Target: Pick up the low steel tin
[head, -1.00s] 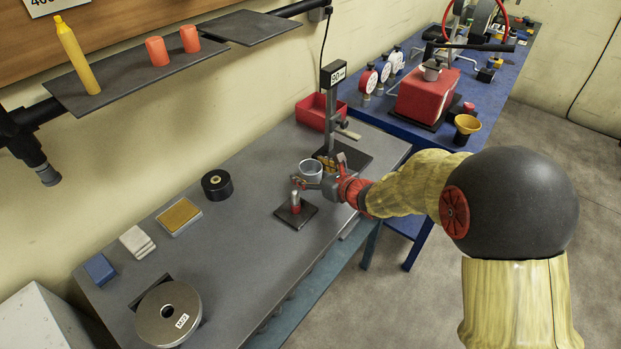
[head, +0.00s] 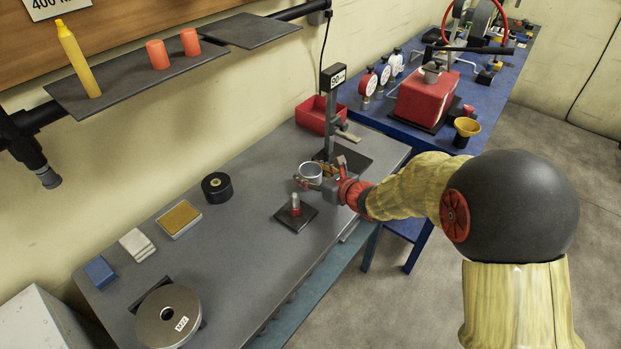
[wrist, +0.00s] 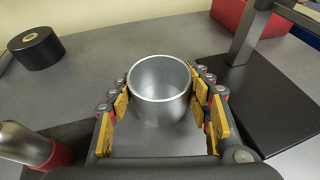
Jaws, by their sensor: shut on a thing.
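The low steel tin (wrist: 160,112) is a round, open-topped, empty metal cup, seen upright in the wrist view. My gripper (wrist: 160,98) is shut on it, with a yellow-padded finger against each side. In the head view the tin (head: 311,171) is at the far part of the grey bench, partly hidden by my gripper (head: 312,181). I cannot tell for certain whether its base is touching the bench.
A red-and-steel cylinder (head: 295,206) stands on a dark plate just nearer than my gripper. A gauge stand (head: 331,120) with a dark base rises close behind. A black roll (head: 217,186) lies to the left, a red bin (head: 316,114) at the back.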

